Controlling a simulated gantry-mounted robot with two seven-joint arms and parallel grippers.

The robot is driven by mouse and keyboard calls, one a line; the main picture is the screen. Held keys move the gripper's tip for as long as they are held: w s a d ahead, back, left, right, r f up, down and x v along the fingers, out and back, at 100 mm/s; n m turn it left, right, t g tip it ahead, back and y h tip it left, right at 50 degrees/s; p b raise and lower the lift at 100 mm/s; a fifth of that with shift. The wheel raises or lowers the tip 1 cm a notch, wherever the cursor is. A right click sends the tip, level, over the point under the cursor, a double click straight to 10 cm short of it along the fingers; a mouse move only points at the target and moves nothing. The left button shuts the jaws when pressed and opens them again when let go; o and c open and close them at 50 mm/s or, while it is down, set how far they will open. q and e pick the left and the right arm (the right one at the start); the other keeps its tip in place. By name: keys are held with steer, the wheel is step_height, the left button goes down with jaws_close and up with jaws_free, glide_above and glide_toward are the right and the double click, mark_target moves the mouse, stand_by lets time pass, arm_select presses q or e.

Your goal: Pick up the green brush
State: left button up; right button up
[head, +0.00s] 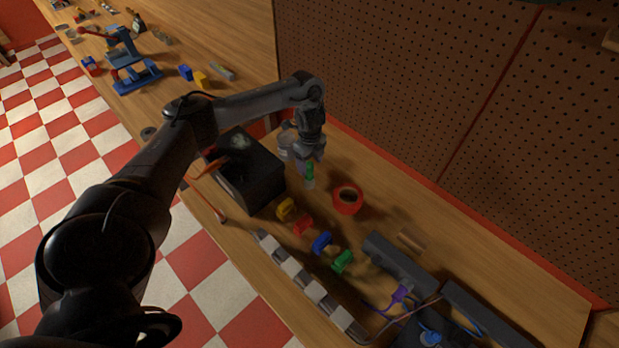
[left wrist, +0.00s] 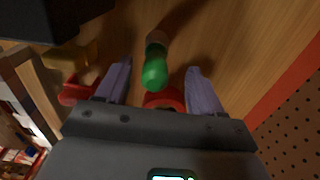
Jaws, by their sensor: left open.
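The green brush (head: 309,172) stands on the wooden bench beside the black box, just under my left gripper (head: 311,157). In the left wrist view the green brush (left wrist: 155,70) has a rounded green end towards the camera and a paler part beyond it. My left gripper (left wrist: 160,66) is open, with its two fingers apart on either side of the green end. A clear gap shows on both sides, so the jaws are not touching it. My right gripper is in neither view.
A red ring-shaped roll (head: 348,199) lies close to the brush's right. The black box (head: 262,183) is close on the left. Yellow (head: 285,208), red (head: 303,224), blue (head: 321,243) and green (head: 342,262) small items line the front. A pegboard wall (head: 400,90) rises behind.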

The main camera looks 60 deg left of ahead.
mark_target(309, 172)
arm_select(q)
steer(key=f, duration=0.2)
steer(key=f+b, duration=0.1)
steer(key=shift+s+d+f, duration=0.2)
steer(key=shift+s+f, duration=0.05)
steer(key=shift+s, duration=0.05)
steer(key=shift+f, duration=0.8)
steer(key=shift+c, duration=0.4)
steer(key=c, duration=1)
steer(key=shift+w, duration=0.1)
steer(key=shift+c, duration=0.2)
